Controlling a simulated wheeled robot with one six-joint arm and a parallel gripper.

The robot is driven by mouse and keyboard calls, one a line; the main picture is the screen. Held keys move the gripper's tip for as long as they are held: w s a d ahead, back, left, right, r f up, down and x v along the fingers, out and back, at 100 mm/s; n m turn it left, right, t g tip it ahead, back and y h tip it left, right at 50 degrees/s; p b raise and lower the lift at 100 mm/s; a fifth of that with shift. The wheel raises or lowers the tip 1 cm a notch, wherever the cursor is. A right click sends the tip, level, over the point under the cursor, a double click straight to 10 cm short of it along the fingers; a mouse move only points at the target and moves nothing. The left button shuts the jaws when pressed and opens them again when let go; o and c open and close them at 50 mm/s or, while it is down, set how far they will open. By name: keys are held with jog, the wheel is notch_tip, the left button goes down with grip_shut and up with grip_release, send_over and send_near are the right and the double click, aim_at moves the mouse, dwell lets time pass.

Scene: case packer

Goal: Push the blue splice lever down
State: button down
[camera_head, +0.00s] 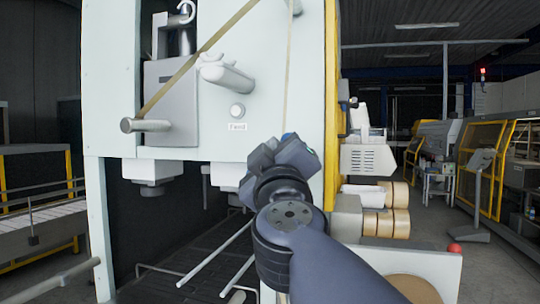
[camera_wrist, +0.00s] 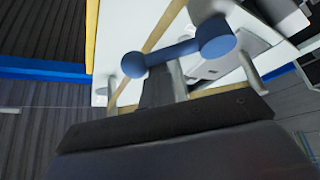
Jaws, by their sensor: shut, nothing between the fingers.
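The blue splice lever (camera_wrist: 178,52) crosses the upper middle of the wrist view as a bar with a round knob at each end, tilted up to the right. In the head view only a small blue patch (camera_head: 289,136) shows behind my gripper, and the rest of the lever is hidden. My gripper (camera_head: 285,150) is shut and empty in front of the pale machine face. In the wrist view its dark fingers (camera_wrist: 162,92) reach up to just below the lever's bar. I cannot tell whether they touch it.
Tape rolls (camera_head: 385,222) sit to the right of my arm. Open floor lies further right.

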jog(key=f+b, duration=0.1)
jog(key=b, duration=0.2)
jog(key=d+f+b, duration=0.1)
jog(key=b, duration=0.2)
jog(key=d+f+b, duration=0.1)
jog(key=b, duration=0.3)
jog(key=shift+s+f, duration=0.3)
jog(key=shift+s, duration=0.05)
jog(key=shift+f, duration=0.15)
dwell(0.3)
jog(key=r+p, duration=0.2)
jog(key=r, duration=0.1)
jog(key=r+p, duration=0.1)
jog(key=shift+s+a+r, duration=0.2)
jog(key=shift+s+r, duration=0.15)
jog(key=s+a+f+b, duration=0.2)
jog(key=s+f+b, duration=0.3)
jog(key=s, duration=0.3)
jog(key=shift+s+a+f+b, duration=0.15)
jog(key=shift+a+f+b, duration=0.2)
jog(key=shift+b, duration=0.25)
jog(key=shift+r, duration=0.1)
